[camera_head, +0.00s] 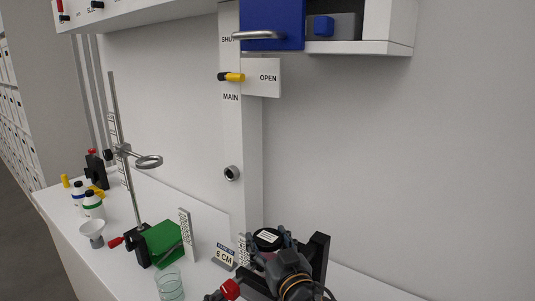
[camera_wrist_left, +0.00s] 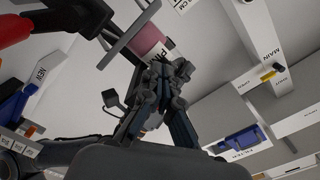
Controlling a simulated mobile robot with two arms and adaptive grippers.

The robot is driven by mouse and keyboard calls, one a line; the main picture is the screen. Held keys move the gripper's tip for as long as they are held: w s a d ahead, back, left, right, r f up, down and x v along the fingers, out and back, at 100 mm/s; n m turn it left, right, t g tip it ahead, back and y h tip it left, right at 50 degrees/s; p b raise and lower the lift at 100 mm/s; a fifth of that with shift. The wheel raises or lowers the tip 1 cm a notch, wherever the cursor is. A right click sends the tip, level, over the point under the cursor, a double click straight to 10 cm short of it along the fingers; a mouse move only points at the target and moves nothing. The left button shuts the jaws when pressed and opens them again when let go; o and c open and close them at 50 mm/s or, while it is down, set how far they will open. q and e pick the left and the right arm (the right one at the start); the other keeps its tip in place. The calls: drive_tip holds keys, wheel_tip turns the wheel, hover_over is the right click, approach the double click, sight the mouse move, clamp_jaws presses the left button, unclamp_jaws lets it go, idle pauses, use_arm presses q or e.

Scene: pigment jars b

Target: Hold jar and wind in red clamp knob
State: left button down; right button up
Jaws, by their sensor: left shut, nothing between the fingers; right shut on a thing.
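The jar (camera_head: 267,238), with a black lid and white label, stands at the bottom centre of the head view. Its pink side and label show in the left wrist view (camera_wrist_left: 150,42). My right gripper (camera_head: 270,246) is shut on the jar, with its fingers at the sides. The dark clamp upright (camera_head: 319,256) is just right of it. The red clamp knob (camera_head: 230,289) is low, left of the gripper body. My left gripper (camera_wrist_left: 166,75) is shut and empty in its wrist view, with the jar beyond its fingertips. I cannot make it out clearly in the head view.
A sign marked 6 CM (camera_head: 225,256) stands left of the jar. Further left are a green block (camera_head: 161,240), a clear glass (camera_head: 170,287), a ring stand (camera_head: 125,150), a funnel (camera_head: 92,229) and bottles (camera_head: 92,205). A wall column with a yellow lever (camera_head: 235,77) rises behind.

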use_arm(q)
drive_tip(key=shift+s+d+r, duration=0.1)
drive_tip(key=shift+d+r, duration=0.05)
drive_tip(key=shift+r, duration=0.25)
use_arm(e)
drive_tip(key=shift+s+a+f, duration=0.1)
drive_tip(key=shift+a+f, duration=0.05)
drive_tip(key=shift+a, duration=0.1)
use_arm(q)
drive_tip(key=shift+w+a+r, duration=0.2)
drive_tip(key=shift+r, duration=0.25)
drive_tip(key=shift+w+a+r, duration=0.15)
drive_tip(key=shift+r, duration=0.25)
drive_tip(key=shift+r, duration=0.2)
idle(0.3)
drive_tip(key=shift+w+a, duration=0.1)
